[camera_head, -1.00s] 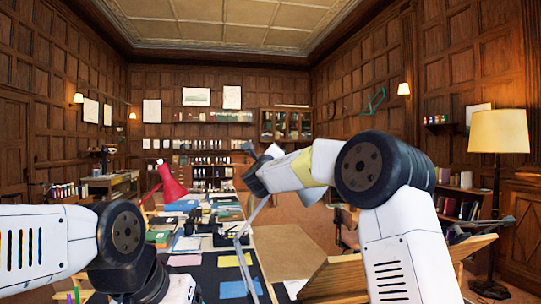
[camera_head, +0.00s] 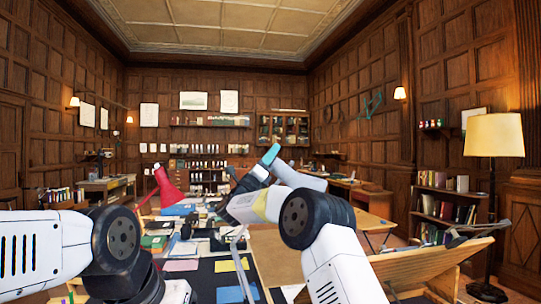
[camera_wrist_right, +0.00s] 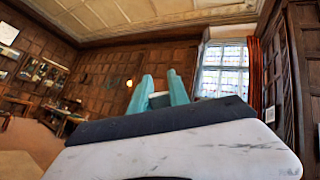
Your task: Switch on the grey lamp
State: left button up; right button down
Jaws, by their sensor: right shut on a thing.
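The grey lamp shows in the head view as a thin pale arm (camera_head: 243,262) rising from the dark desk behind my right arm. Its upper part is hidden by my arm, and I cannot make out its shade or switch for sure. My right gripper (camera_head: 270,154) is raised above the desk, its teal fingers pointing up. My left gripper is out of view; only my left arm shows.
A red lamp (camera_head: 168,188) stands left of my right gripper on the desk. Papers and books (camera_head: 182,208) cover the desk. A tilted wooden board (camera_head: 430,266) stands at right, near a floor lamp (camera_head: 493,136). A window (camera_wrist_right: 224,68) shows in the wrist view.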

jog(key=shift+m+g+h, duration=0.3)
jog(key=shift+h, duration=0.1)
jog(key=c, duration=1.2)
grip_release()
jog(key=shift+c, duration=0.2)
jog(key=v, duration=0.7)
jog(key=shift+s+f, duration=0.25)
jog(key=shift+f, duration=0.05)
jog(key=shift+a, duration=0.2)
